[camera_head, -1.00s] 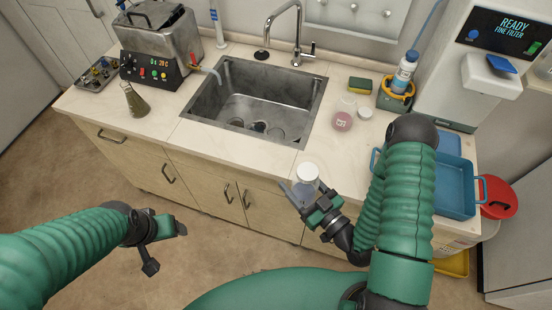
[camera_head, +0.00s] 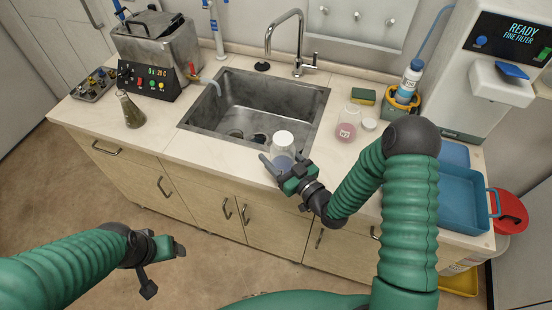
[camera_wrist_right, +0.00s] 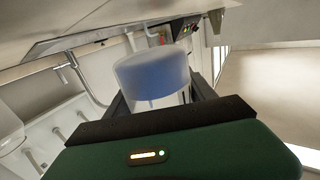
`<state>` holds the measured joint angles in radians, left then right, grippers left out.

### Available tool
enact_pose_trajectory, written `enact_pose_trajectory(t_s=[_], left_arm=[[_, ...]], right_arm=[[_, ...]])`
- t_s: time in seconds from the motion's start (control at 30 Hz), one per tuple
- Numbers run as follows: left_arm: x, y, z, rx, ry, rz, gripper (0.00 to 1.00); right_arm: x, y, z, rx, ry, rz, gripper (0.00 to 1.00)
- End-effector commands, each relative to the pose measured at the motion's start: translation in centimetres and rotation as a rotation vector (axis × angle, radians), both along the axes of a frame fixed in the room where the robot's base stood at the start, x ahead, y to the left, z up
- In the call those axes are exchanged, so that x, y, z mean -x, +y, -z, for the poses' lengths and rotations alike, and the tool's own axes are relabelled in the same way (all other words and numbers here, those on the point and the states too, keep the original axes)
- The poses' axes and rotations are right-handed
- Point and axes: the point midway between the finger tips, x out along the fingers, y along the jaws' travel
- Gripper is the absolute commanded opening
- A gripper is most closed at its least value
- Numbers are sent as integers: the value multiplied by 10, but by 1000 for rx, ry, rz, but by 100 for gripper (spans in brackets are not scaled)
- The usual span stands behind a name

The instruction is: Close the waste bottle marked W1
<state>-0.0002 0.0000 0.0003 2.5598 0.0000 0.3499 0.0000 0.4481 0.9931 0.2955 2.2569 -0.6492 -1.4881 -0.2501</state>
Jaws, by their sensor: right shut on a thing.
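A clear bottle with a white top (camera_head: 283,140) and bluish contents is in my right gripper (camera_head: 284,168), over the counter's front edge by the sink. The right wrist view shows the bottle (camera_wrist_right: 155,75) between the two fingers, with a blue band. A clear bottle with pink contents and a label (camera_head: 347,131) stands on the counter right of the sink. I cannot read either marking surely. A loose white cap (camera_head: 369,124) lies beside the pink bottle. My left gripper (camera_head: 165,268) is open and empty, low in front of the cabinets.
The sink (camera_head: 190,118) and tap (camera_head: 299,40) are behind the held bottle. A sponge (camera_head: 363,96), a bottle in a yellow-ringed holder (camera_head: 410,78) and the dispenser (camera_head: 500,100) stand at the right back. A blue tray (camera_head: 463,195) is at the right. A flask (camera_head: 131,110) stands left.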

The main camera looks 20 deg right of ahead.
Motion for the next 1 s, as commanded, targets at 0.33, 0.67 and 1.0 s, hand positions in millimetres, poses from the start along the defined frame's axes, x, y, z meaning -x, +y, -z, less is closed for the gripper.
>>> enact_pose_trajectory(t_s=[0.33, 0.67, 1.0], left_arm=[[0, 0, -2, 0, 0, -1, 74], [0, 0, -2, 0, 0, 0, 74], [0, 0, -1, 0, 0, -1, 74]], right_arm=[[-9, 0, 31, -3, 1, 0, 0], [-8, 0, 36, -2, -1, 0, 0], [-9, 0, 37, -1, -1, -1, 85]])
